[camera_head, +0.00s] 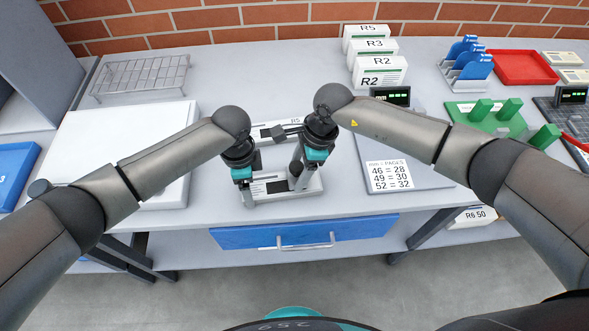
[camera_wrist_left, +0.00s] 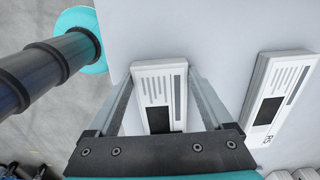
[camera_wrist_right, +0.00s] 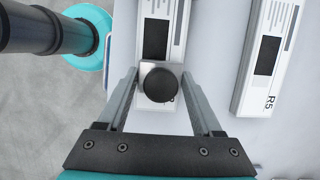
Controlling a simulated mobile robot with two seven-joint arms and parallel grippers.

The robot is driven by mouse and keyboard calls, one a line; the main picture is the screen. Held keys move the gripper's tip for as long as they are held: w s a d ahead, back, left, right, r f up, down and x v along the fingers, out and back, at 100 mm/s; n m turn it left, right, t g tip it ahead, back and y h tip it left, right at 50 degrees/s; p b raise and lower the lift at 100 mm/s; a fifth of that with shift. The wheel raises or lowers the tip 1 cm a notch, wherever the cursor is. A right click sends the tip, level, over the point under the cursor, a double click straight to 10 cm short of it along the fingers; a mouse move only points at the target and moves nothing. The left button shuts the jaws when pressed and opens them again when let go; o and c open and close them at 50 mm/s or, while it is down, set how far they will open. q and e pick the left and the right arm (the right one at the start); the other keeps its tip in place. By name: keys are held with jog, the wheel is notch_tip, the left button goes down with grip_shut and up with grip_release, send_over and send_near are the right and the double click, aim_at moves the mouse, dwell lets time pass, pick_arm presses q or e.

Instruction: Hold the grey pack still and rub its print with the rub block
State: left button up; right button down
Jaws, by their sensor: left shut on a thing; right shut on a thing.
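The pale grey pack (camera_head: 272,187) lies flat on the bench near its front edge, with dark bars and a black square printed on top. My left gripper (camera_head: 252,183) is shut across its left end; the left wrist view shows the pack (camera_wrist_left: 158,85) between the fingers (camera_wrist_left: 160,78). My right gripper (camera_head: 300,171) is over the right part of the pack, shut on the rub block. The block's round black knob (camera_wrist_right: 160,82) shows between the fingers in the right wrist view. The block's underside is hidden, so I cannot tell whether it touches the print.
A second pack marked R5 (camera_head: 290,127) lies just behind. A white board (camera_head: 85,140) and wire rack (camera_head: 140,77) are at left. A grey scale with a page list (camera_head: 390,177) is at right. Stacked R2 and R3 packs (camera_head: 378,72) stand behind.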

pick_arm(q)
jog(key=shift+a, duration=0.1)
pick_arm(e)
jog(key=shift+d, duration=0.15)
jog(key=shift+w+d, duration=0.15)
jog(key=shift+d, duration=0.4)
jog(key=shift+a, duration=0.1)
jog(key=shift+a, duration=1.5)
jog(key=shift+s, duration=0.2)
jog(key=shift+a, duration=0.6)
pick_arm(q)
jog(key=shift+d+r, duration=0.1)
jog(key=shift+d, duration=0.1)
pick_arm(e)
jog(key=shift+a, duration=0.15)
jog(key=shift+s+a, duration=0.1)
jog(key=shift+a, duration=0.05)
